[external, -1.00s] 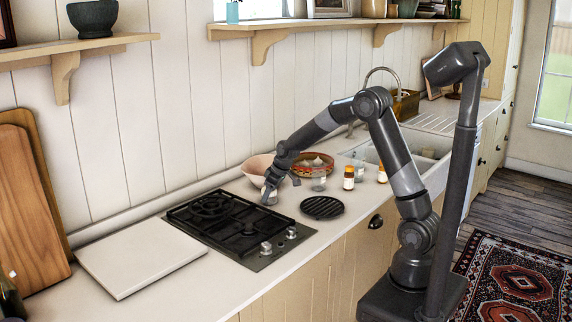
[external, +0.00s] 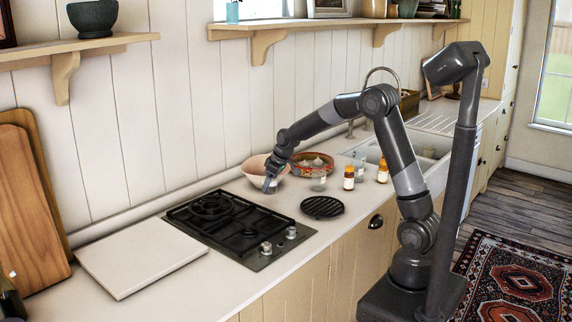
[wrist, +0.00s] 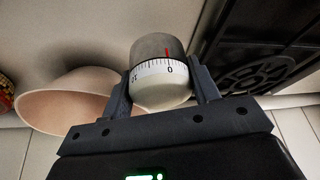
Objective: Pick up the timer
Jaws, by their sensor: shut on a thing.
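The timer (wrist: 160,85) is a small round kitchen timer with a grey top, a white numbered dial band, a red mark and a cream lower part. In the wrist view it sits between the two fingers of my gripper (wrist: 161,92), which is shut on it. In the external view my gripper (external: 269,185) is beside the pink bowl, just behind the hob; the timer is hard to make out there. Whether the timer is clear of the counter is hard to tell.
The pink bowl (external: 254,171) stands close to my gripper. The black hob (external: 235,228) lies in front. A patterned bowl (external: 326,172), a glass (external: 319,183), small orange bottles (external: 348,178) and a black round trivet (external: 322,207) are to the right.

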